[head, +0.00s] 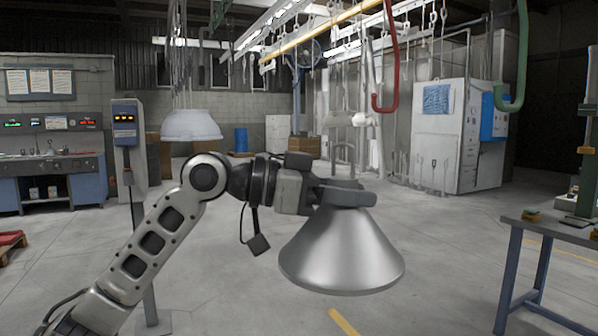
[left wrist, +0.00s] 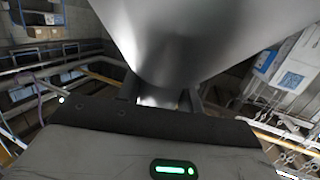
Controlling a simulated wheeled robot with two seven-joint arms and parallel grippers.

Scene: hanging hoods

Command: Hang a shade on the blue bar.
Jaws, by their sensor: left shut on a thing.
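A silver cone-shaped shade (head: 342,255) hangs below my left gripper (head: 345,196), wide rim down, clear of the floor. My left gripper is shut on its narrow top. In the left wrist view the shade (left wrist: 180,35) fills the upper middle, with the gripper's fingers (left wrist: 163,98) at its narrow end. A red hooked bar (head: 391,60) and a green hooked bar (head: 521,50) hang overhead at the right, apart from the shade. My right gripper is not in view.
A pale shade (head: 190,125) hangs at the left. A yellow overhead rail (head: 320,36) and several chains and hooks run at the top. A blue-legged table (head: 560,232) stands at the right, a control post (head: 127,140) at the left. The middle floor is open.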

